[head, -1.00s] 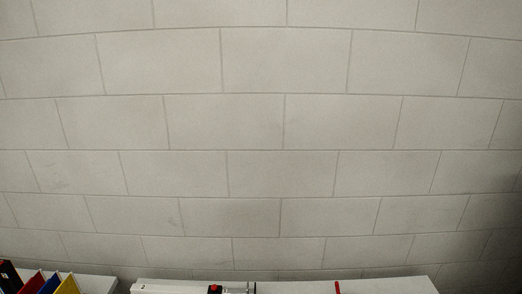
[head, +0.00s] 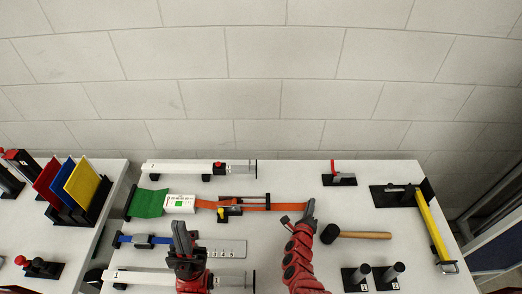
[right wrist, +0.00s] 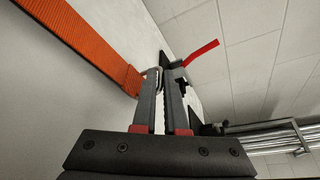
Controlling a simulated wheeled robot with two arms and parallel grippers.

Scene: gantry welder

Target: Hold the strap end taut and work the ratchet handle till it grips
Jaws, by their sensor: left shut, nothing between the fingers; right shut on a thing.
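The orange strap (head: 270,207) runs across the table from a white box to my right gripper. The ratchet (head: 229,214) sits on the strap near its middle, with dark parts and a small yellow and red piece. My right gripper (head: 309,208) is shut on the strap's right end. In the right wrist view the strap (right wrist: 85,40) meets the fingers (right wrist: 164,85) at their left side; the fingers hide part of the hold. My left gripper (head: 180,227) is shut and empty, below and left of the ratchet, apart from it.
White bars (head: 185,168) lie behind and in front. A yellow bar (head: 432,225) is at the right edge.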

